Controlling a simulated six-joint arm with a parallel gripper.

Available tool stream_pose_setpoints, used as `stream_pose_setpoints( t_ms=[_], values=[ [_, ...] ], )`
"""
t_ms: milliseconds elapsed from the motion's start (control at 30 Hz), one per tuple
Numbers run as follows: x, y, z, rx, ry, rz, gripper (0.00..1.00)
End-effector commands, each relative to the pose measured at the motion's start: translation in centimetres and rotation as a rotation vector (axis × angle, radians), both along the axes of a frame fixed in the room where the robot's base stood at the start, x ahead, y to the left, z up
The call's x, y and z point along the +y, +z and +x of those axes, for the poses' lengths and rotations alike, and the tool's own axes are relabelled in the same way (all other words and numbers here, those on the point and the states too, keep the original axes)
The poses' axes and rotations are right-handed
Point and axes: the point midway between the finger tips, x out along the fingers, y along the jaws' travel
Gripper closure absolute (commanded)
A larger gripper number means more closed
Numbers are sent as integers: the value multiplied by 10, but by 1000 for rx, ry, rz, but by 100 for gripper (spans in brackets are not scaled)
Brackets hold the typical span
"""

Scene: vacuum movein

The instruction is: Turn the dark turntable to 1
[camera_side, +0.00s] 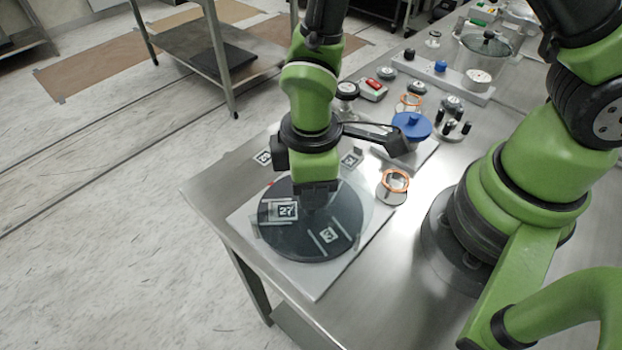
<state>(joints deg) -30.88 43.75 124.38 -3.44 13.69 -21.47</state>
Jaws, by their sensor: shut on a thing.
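The dark turntable (308,246) is a round black disc on a light square base plate (300,276) near the left corner of the steel table. It carries white marker tags, one reading 27 (286,211) at its left and another (329,236) toward its front. A clear rim shows at its right side. My gripper (318,200) points down over the disc's middle and is shut on a part of the turntable. Its fingertips and the gripped part are mostly hidden behind the gripper body.
Right of the turntable stand an orange-ringed jar (394,186) and a blue-lidded container (411,125). Several small dark-topped items, a red device (373,89) and a glass vessel (486,52) stand farther back. The table's left edge (214,238) is close to the base plate.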

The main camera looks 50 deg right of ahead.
Motion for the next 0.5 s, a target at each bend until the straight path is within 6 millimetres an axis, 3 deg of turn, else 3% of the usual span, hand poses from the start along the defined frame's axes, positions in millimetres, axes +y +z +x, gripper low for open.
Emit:
stream_pose_setpoints(
  t_ms=[500],
  values=[
    [-1, 1, 0, 3, 256, -2, 100]
  ],
)
